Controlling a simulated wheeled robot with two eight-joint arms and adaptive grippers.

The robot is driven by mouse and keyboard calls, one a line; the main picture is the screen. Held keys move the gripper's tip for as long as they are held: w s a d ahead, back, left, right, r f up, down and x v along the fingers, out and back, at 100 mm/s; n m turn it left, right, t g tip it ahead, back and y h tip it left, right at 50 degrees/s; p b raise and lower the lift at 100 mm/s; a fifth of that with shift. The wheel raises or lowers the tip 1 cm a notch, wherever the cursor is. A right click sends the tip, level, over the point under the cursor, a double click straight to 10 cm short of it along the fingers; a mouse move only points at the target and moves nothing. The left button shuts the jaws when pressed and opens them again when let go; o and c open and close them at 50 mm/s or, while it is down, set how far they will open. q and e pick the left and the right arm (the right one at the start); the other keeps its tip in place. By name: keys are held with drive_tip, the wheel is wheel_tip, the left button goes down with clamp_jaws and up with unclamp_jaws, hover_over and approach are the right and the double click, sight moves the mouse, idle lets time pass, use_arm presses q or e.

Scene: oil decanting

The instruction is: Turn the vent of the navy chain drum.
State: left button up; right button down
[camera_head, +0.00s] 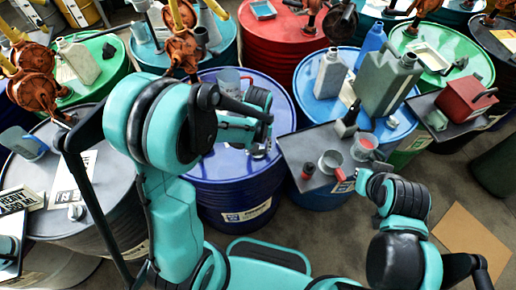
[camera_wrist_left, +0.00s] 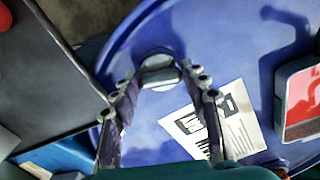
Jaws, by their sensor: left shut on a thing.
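The navy drum (camera_head: 235,195) stands upright in the middle of the head view, with a label on its front too small to read surely. Its blue lid (camera_wrist_left: 135,150) fills much of the left wrist view. The vent (camera_wrist_left: 160,72), a small round grey cap with a raised grip, sits near the lid's edge. My left gripper (camera_wrist_left: 160,80) is over the lid with its two fingers closed on either side of the vent. In the head view the left gripper (camera_head: 258,150) is small and partly covered by my arm. My right arm is at the lower right; its fingers cannot be made out.
A dark tray (camera_head: 305,150) with a funnel and cups adjoins the drum on the right. Other drums crowd around, several bearing bottles or rusty pumps.

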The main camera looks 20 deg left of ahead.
use_arm(q)
drive_tip(key=m+b, duration=0.1)
drive_tip(key=m, duration=0.4)
drive_tip(key=shift+a+m, duration=0.1)
drive_tip(key=shift+m, duration=0.2)
drive_tip(key=m+b, duration=0.1)
drive_tip(key=m, duration=0.4)
drive_tip(key=shift+m, duration=0.4)
drive_tip(key=o, duration=1.1)
drive_tip(key=shift+o, duration=0.3)
drive_tip(key=shift+r, duration=0.1)
wheel_tip(320, 180, up, 12)
drive_tip(key=shift+a, duration=0.1)
